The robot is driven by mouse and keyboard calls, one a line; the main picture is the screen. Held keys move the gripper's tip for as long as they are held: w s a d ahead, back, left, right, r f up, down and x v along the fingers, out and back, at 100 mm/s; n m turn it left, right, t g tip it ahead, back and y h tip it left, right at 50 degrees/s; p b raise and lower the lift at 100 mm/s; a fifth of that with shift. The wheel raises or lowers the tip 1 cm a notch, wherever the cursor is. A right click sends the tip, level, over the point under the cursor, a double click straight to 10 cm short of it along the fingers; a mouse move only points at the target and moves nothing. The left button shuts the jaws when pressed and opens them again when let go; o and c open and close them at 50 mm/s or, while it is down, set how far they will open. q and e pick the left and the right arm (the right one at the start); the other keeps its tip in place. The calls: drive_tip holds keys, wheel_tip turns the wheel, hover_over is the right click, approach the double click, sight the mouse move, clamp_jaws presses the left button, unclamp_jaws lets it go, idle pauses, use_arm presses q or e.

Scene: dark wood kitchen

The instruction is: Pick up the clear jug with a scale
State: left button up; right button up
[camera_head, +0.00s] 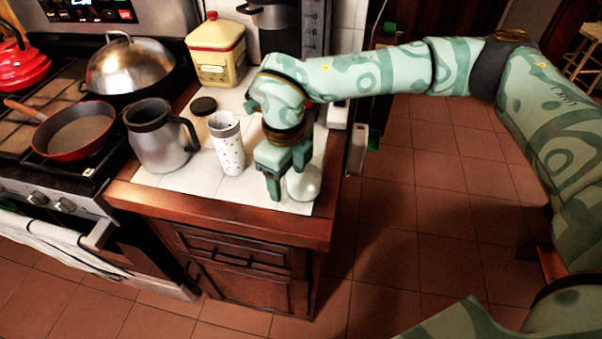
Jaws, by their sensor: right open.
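My right gripper (287,178) is open and points down over the counter's front right part, well in front of that vessel. A small clear, rounded glass thing (303,186) stands right beside its fingers; I cannot tell whether they touch. My left gripper is not in view.
A white spotted cup (227,145), a steel jug with a black handle (160,140), a dark lid (203,106) and a yellow tin (216,52) stand on the white tiled counter (180,180). The stove with a red pan (75,132) is at left. The floor at right is clear.

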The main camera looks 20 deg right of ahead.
drive_tip(key=shift+f, duration=0.7)
drive_tip(key=shift+r, duration=0.1)
drive_tip(key=c, duration=1.3)
drive_tip(key=shift+o, duration=0.2)
drive_tip(key=shift+r, duration=0.15)
